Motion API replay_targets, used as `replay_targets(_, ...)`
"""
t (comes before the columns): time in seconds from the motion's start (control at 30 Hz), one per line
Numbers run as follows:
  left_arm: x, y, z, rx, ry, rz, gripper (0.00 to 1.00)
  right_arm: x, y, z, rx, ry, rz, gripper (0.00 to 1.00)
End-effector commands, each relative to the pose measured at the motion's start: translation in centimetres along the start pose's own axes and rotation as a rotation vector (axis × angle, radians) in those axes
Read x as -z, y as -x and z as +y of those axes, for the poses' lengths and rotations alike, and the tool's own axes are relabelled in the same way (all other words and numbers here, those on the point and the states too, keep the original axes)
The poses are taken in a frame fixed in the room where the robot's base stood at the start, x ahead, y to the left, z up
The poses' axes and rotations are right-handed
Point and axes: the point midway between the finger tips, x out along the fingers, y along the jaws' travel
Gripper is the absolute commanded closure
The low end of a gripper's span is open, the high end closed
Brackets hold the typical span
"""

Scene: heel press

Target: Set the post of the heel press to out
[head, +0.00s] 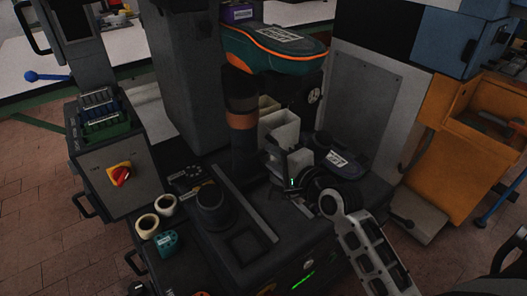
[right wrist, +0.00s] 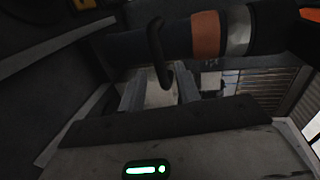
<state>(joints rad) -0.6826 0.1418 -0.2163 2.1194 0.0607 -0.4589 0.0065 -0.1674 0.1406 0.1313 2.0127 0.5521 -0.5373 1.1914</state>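The heel press has a dark upright post (head: 242,150) with an orange-brown band, under a teal pad with orange trim (head: 275,48). In the right wrist view the post (right wrist: 170,40) lies across the top, with its orange-brown and silver bands. A dark hooked handle (right wrist: 157,50) shows in front of it. My right gripper (head: 284,166) is to the right of the post, low over the press base. In the right wrist view its fingers (right wrist: 160,92) look apart, with the handle's lower end in line between them; contact cannot be told. My left gripper is not in view.
Pale bins (head: 279,128) stand behind my right gripper. A dark labelled pad (head: 341,163) lies to its right. A box with a red-yellow rotary switch (head: 121,174) stands at left, near cream rolls (head: 148,224). An orange cabinet (head: 450,125) stands at right.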

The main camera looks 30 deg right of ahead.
Motion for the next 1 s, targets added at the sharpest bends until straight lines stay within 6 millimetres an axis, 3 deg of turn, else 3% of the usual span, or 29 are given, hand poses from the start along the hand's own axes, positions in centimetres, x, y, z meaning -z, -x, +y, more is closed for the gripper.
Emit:
replay_targets(0.1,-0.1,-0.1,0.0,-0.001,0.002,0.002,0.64,0.0,-2.2,0.0,0.001,0.000,0.001,0.67)
replay_targets(0.3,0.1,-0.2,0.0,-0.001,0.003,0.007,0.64,0.0,-4.2,0.0,0.001,0.000,0.001,0.67)
replay_targets(0.67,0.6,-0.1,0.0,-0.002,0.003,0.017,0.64,0.0,-4.6,0.1,0.000,0.001,0.001,0.67)
replay_targets(0.77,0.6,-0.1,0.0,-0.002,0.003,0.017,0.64,0.0,-4.6,0.1,0.000,0.001,0.001,0.95)
replay_targets(0.8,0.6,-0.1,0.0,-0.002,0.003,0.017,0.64,0.0,-4.6,0.1,-0.001,0.001,0.001,1.00)
replay_targets(1.0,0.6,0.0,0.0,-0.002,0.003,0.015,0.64,-0.1,-4.5,0.1,-0.001,0.002,-0.001,1.00)
